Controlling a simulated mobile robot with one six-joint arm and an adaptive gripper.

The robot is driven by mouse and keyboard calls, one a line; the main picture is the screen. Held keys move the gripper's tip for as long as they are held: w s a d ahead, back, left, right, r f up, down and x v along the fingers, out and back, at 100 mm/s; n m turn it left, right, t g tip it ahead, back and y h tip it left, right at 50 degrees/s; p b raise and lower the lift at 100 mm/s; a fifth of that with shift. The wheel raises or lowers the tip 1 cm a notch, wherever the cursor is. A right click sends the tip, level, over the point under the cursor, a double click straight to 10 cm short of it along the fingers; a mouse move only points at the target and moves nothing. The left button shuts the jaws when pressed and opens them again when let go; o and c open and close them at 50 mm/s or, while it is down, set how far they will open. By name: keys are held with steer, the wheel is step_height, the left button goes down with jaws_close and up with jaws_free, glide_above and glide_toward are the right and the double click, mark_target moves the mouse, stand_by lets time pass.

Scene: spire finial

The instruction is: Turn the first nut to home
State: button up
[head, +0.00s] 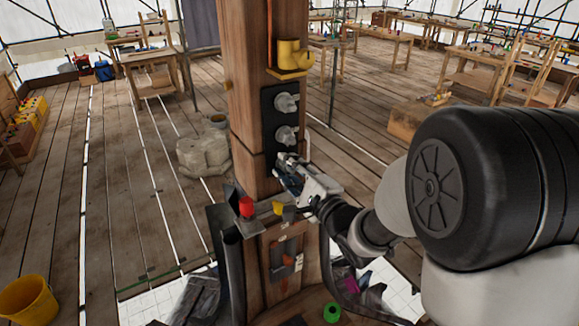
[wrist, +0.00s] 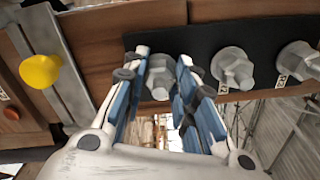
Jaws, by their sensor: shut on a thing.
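A dark plate (head: 268,122) on the wooden post carries three grey hex nuts on studs in a column. In the head view the top nut (head: 286,102) and middle nut (head: 286,136) are clear, and my gripper (head: 286,168) covers the lowest. In the wrist view my gripper (wrist: 162,62) has its blue-padded fingers on both sides of the first nut (wrist: 158,82), shut on it. The nut is still at the plate. The nut marked 2 (wrist: 232,70) and the nut marked 3 (wrist: 299,63) sit to the right, untouched.
Below my gripper, a ledge holds a red piece (head: 247,207) and a yellow piece (head: 278,209). A grey stone block (head: 203,152) stands left of the post. The plank floor further left is mostly open.

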steer(key=shift+m, duration=0.3)
steer(key=o, duration=1.1)
steer(key=shift+c, duration=0.2)
steer(key=v, duration=0.7)
steer(key=shift+s+d, duration=0.15)
steer(key=shift+s, duration=0.1)
